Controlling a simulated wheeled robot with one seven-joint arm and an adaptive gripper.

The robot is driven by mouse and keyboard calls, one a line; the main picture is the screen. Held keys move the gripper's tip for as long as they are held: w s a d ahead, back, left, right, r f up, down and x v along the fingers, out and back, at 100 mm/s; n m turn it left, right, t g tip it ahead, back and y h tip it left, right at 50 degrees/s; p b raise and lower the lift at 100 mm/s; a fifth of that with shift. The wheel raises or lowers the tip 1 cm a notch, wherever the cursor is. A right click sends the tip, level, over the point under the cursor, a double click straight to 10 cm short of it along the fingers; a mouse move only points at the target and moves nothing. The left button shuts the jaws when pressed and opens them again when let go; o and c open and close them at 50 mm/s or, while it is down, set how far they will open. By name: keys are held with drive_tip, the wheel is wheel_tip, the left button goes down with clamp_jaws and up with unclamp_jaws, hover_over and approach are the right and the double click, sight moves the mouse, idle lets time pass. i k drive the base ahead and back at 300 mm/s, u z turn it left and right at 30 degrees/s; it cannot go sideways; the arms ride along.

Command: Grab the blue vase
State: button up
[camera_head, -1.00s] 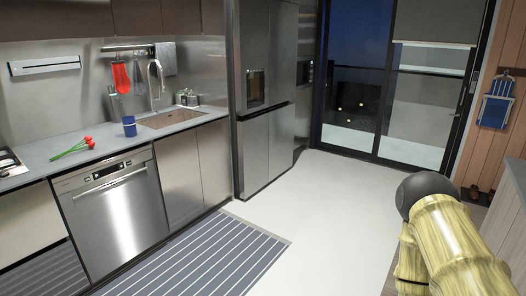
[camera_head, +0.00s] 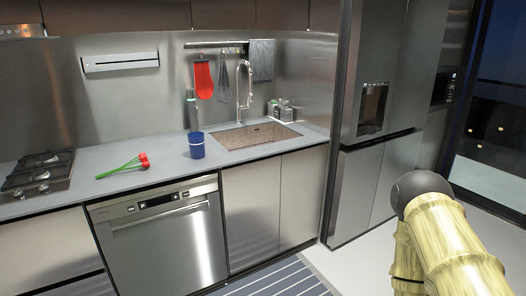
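A blue vase (camera_head: 196,146), small and cup-shaped, stands upright on the grey counter (camera_head: 172,172) just left of the sink. It is clear of other things on its front side. My arm (camera_head: 436,232) shows at the lower right, far from the vase. My gripper is not visible in this view.
Red flowers with green stems (camera_head: 126,165) lie on the counter left of the vase. A sink (camera_head: 250,136) with a tall faucet (camera_head: 243,84) is to its right. A stove (camera_head: 38,174) is at far left. A dishwasher (camera_head: 165,240) is below, and a striped runner (camera_head: 275,280) lies on the floor.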

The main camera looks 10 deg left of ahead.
sight(196, 140)
drive_tip(key=u, duration=0.6)
drive_tip(key=i, duration=1.5)
drive_tip(key=u, duration=0.6)
